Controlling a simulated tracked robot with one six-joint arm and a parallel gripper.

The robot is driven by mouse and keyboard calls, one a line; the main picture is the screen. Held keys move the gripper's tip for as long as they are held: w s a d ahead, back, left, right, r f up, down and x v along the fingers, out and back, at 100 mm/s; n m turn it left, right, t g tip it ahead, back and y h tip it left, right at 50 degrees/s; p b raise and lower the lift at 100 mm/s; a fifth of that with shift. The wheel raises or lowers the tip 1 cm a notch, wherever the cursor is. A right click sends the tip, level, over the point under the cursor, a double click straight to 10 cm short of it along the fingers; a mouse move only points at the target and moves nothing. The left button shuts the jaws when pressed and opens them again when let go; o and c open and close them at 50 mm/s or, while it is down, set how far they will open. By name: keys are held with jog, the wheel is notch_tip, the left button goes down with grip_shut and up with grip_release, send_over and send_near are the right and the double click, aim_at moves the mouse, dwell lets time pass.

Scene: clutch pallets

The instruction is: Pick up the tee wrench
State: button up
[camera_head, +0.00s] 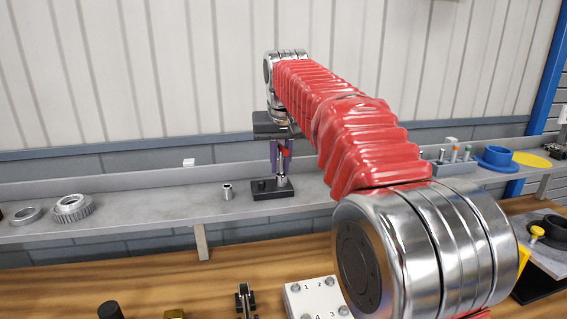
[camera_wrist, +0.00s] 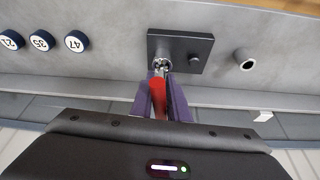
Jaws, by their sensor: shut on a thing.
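The tee wrench (camera_head: 281,173) stands upright at a small black base (camera_head: 270,189) on the grey shelf. Its silver shaft shows below my fingers in the head view. In the wrist view its metal end (camera_wrist: 160,66) is over the black base (camera_wrist: 182,50), and a red part (camera_wrist: 158,103) shows between my fingers. My gripper (camera_head: 281,152), with purple fingers, points down and is shut on the wrench. The fingers (camera_wrist: 159,95) hide part of it. I cannot tell whether its lower end is still in the base.
A small metal cylinder (camera_head: 227,192) stands left of the base. Gears (camera_head: 72,207) lie farther left on the shelf. A blue ring part (camera_head: 496,158) is at the right. Numbered round pieces (camera_wrist: 43,41) show in the wrist view. A white numbered block (camera_head: 312,297) sits on the wooden bench.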

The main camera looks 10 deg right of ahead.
jog(key=shift+r, duration=0.15)
grip_shut()
notch_tip(320, 180, up, 9)
jog(key=shift+r, duration=0.35)
dwell(0.5)
jog(key=shift+s, duration=0.1)
dwell(0.8)
